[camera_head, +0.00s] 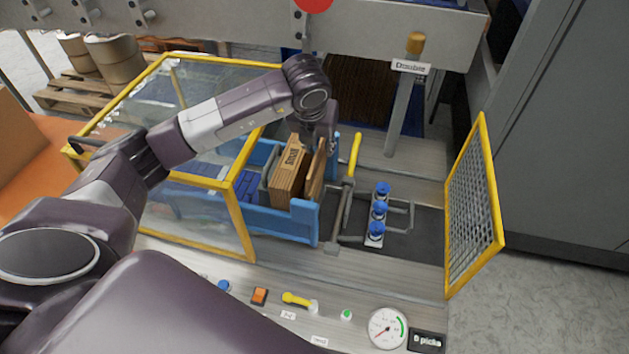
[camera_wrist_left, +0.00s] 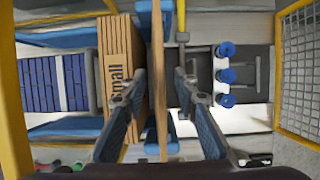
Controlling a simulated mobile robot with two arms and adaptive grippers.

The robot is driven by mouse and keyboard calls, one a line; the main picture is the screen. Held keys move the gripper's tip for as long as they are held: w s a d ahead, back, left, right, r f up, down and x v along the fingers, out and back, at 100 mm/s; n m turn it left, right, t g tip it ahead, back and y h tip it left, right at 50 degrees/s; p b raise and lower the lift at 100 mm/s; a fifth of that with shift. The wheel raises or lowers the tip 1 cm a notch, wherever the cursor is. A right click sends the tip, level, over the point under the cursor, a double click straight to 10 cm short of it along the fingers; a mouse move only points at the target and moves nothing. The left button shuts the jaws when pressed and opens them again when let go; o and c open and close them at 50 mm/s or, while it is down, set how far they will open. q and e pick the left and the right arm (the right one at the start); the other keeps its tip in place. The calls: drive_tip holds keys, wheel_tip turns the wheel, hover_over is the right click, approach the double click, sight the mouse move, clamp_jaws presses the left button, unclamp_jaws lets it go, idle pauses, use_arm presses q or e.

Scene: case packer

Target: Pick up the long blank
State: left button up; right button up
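A thin brown cardboard blank (camera_head: 317,172) stands on edge at the right end of the blue magazine (camera_head: 290,222), beside a thicker stack of brown blanks (camera_head: 289,172). In the left wrist view the stack (camera_wrist_left: 119,62) reads "small", and the single blank (camera_wrist_left: 159,70) stands apart to its right. My left gripper (camera_head: 324,138) is over the top of the single blank. In the wrist view its fingers (camera_wrist_left: 160,108) are spread on either side of that blank, with gaps on both sides. My right gripper is not in view.
A yellow-framed clear guard (camera_head: 235,215) stands left of the magazine. A yellow-handled lever (camera_head: 354,155) and blue suction cups (camera_head: 378,209) are to the right. A yellow mesh gate (camera_head: 474,205) stands farther right. Controls and a gauge (camera_head: 388,328) line the front.

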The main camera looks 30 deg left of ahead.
use_arm(q)
clamp_jaws()
idle(0.5)
